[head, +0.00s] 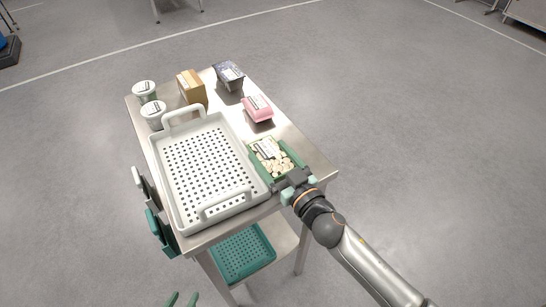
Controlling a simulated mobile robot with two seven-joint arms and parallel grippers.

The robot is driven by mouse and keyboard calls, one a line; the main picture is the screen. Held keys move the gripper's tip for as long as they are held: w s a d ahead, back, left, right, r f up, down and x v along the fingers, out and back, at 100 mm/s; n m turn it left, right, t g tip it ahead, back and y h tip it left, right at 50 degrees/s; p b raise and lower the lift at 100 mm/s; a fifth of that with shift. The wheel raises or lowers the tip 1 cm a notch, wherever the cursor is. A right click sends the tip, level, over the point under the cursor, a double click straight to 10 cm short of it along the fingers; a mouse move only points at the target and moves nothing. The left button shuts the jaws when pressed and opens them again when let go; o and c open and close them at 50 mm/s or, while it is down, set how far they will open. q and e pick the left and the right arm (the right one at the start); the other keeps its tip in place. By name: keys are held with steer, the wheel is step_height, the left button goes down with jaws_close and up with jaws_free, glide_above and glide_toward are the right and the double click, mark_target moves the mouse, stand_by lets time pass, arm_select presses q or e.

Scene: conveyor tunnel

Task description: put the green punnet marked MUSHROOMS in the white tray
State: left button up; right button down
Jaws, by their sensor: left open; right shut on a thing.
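The green punnet (271,157) holds pale mushrooms under a white label, too small to read here. It is at the table's right edge, beside the white tray's right side. The white tray (177,208) is perforated, with a raised handle at each end, and looks empty. My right gripper (292,182) is shut on the near end of the green punnet. I cannot tell whether the punnet is lifted off the table. My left gripper (182,299) shows only its green fingertips at the bottom edge, open and apart from the table.
Behind the tray stand two white tubs (145,91) (153,115), a brown box (191,87), a dark punnet (229,75) and a pink box (258,108). A teal crate (243,254) is on the lower shelf. Dark and teal items (160,230) hang at the table's left side.

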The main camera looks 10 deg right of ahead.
stand_by(0.3)
steer(key=shift+f, duration=0.2)
jaws_free()
steer(key=shift+r, duration=0.1)
